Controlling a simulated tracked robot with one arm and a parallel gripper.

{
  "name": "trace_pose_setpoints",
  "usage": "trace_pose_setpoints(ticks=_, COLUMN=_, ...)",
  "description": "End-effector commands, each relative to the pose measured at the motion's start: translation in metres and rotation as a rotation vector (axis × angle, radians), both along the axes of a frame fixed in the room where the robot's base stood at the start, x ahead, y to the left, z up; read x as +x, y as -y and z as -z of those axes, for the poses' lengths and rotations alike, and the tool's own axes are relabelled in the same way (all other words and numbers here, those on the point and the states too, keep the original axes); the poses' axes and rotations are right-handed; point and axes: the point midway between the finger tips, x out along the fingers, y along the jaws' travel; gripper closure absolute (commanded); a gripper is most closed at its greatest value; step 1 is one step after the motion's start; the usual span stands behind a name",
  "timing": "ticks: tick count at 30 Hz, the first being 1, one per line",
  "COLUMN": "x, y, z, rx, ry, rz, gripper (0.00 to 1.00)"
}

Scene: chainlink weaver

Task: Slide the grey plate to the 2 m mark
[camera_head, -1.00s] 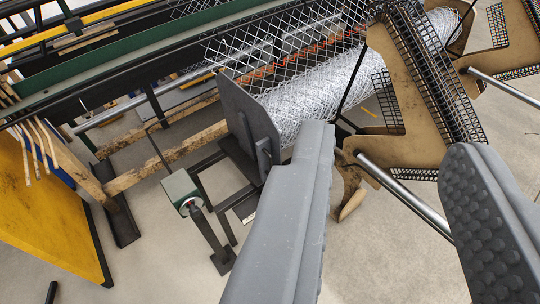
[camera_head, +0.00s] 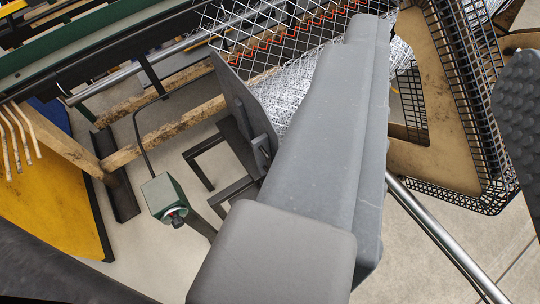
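The grey plate (camera_head: 240,105) is a dark upright panel at the near end of the roll of chainlink mesh (camera_head: 285,95). A small handle-like bracket (camera_head: 262,152) is on its near face. My gripper (camera_head: 440,65) is open, with its two grey fingers wide apart. The left finger is just right of the plate and covers part of the mesh roll; I cannot tell whether it touches the plate. The right finger is cut off by the right edge. Nothing is visibly held between them. I cannot make out a 2 m mark.
A green switch box (camera_head: 164,197) on a post stands left of the plate. A yellow panel (camera_head: 45,205) is at the left. A brown guard with black mesh (camera_head: 440,110) and a steel bar (camera_head: 440,235) lie between and below the fingers. Concrete floor shows at the lower right.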

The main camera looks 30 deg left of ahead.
Motion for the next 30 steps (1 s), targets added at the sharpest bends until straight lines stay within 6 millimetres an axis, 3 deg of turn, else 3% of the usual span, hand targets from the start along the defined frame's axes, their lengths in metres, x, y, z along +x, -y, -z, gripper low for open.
trace_pose_setpoints(ticks=6, x=0.007, y=0.001, z=0.004, rx=-0.005, ry=0.000, rz=0.003, gripper=0.67)
trace_pose_setpoints(ticks=8, x=0.017, y=0.003, z=0.011, rx=-0.012, ry=0.003, rz=0.007, gripper=0.67)
trace_pose_setpoints(ticks=11, x=0.048, y=0.008, z=0.035, rx=-0.038, ry=0.004, rz=0.020, gripper=0.67)
trace_pose_setpoints(ticks=20, x=0.172, y=0.019, z=0.143, rx=-0.164, ry=0.052, rz=0.013, gripper=0.67)
trace_pose_setpoints(ticks=26, x=0.240, y=0.012, z=0.233, rx=-0.237, ry=0.086, rz=-0.045, gripper=0.67)
trace_pose_setpoints(ticks=30, x=0.278, y=0.001, z=0.306, rx=-0.272, ry=0.102, rz=-0.110, gripper=0.67)
